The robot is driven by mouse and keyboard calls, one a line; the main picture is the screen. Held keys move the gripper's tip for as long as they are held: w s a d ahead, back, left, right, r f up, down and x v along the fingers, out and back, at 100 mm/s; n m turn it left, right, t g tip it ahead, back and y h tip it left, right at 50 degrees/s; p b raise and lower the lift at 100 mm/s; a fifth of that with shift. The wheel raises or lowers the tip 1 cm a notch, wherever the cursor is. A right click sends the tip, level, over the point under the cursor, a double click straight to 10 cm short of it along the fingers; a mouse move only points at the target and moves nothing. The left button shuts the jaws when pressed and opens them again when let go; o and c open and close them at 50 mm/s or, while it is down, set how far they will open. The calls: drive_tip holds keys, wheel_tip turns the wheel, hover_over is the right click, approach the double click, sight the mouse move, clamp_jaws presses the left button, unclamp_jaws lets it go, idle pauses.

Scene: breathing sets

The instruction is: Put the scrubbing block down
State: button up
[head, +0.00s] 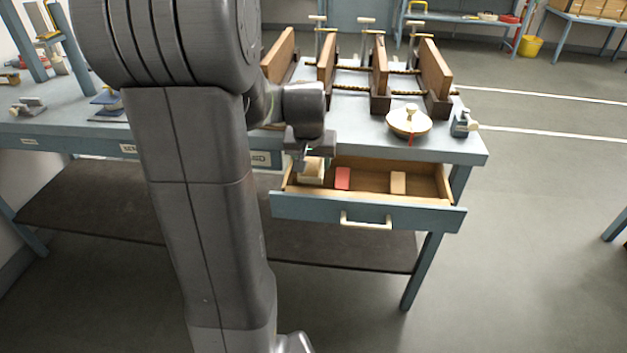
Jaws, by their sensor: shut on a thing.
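My gripper (306,164) points down into the left end of an open drawer (370,207) under the workbench top. It is shut on a small pale tan block, the scrubbing block (313,170), which is at or just above the drawer's left part. The gripper and arm hide part of the block, and I cannot tell whether it touches the drawer floor. A red block (343,178) and another tan block (398,183) lie in the drawer to the right.
The workbench top (440,143) carries wooden boards in clamps (380,65), a round pale lidded thing (409,121) and a small blue-grey tool (462,123). The drawer front has a pale handle (366,221). Bare drawer floor lies between the red and tan blocks. Open floor lies to the right.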

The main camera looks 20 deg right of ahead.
sight(311, 163)
drive_tip(key=shift+f+b, duration=0.35)
drive_tip(key=shift+f, duration=2.3)
drive_tip(key=shift+f, duration=0.2)
drive_tip(key=o, duration=0.8)
drive_tip(key=shift+r, duration=0.1)
drive_tip(key=shift+r, duration=0.4)
drive_tip(key=p+v, duration=0.1)
drive_tip(key=v, duration=1)
drive_tip(key=shift+s+a+r+p, duration=0.15)
drive_tip(key=shift+s+r+p, duration=0.05)
drive_tip(key=shift+p, duration=0.15)
